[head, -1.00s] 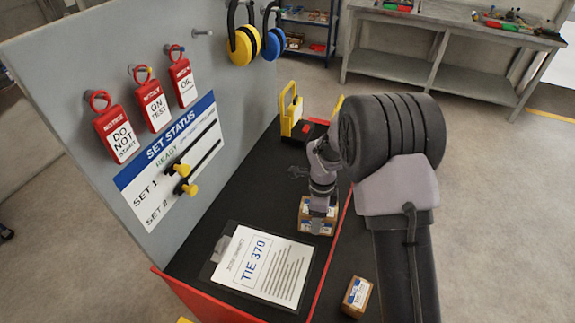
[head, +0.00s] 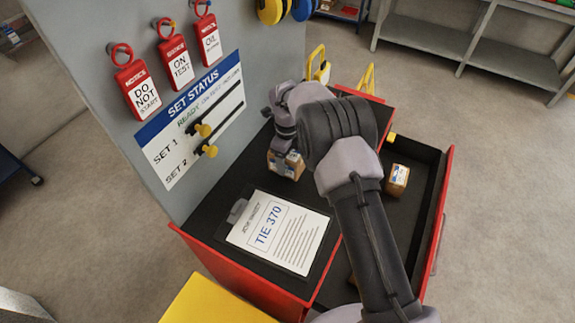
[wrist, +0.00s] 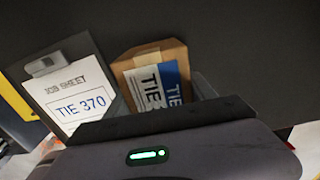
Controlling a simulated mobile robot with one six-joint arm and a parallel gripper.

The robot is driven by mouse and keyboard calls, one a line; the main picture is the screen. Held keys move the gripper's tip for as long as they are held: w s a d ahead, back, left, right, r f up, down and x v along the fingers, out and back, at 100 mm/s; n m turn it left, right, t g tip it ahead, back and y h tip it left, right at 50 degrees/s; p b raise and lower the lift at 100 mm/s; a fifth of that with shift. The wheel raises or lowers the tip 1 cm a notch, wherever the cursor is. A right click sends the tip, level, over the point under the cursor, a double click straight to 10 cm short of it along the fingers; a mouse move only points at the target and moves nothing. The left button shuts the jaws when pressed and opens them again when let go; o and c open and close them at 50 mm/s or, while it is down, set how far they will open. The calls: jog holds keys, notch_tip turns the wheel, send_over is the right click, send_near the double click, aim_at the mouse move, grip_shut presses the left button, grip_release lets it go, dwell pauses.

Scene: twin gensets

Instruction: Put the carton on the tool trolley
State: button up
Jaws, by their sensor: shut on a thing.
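A small brown carton (head: 286,165) with a white and blue label is held by my gripper (head: 284,146) over the black top of the red tool trolley (head: 215,195). It is just beyond the clipboard. I cannot tell whether its underside touches the top. In the wrist view the carton (wrist: 152,78) is between the dark fingers of my gripper (wrist: 165,108), its label reading TIE. My gripper is shut on it; my arm hides part of the trolley top.
A clipboard with a job sheet (head: 277,233) marked TIE 370 lies on the top. A second carton (head: 397,180) sits in the open drawer (head: 422,200) at the right. An upright grey panel (head: 90,45) with red tags borders the left.

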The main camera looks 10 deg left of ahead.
jog(key=shift+f, duration=1.3)
jog(key=shift+f+b, duration=0.1)
jog(key=shift+b, duration=0.2)
jog(key=o, duration=1.6)
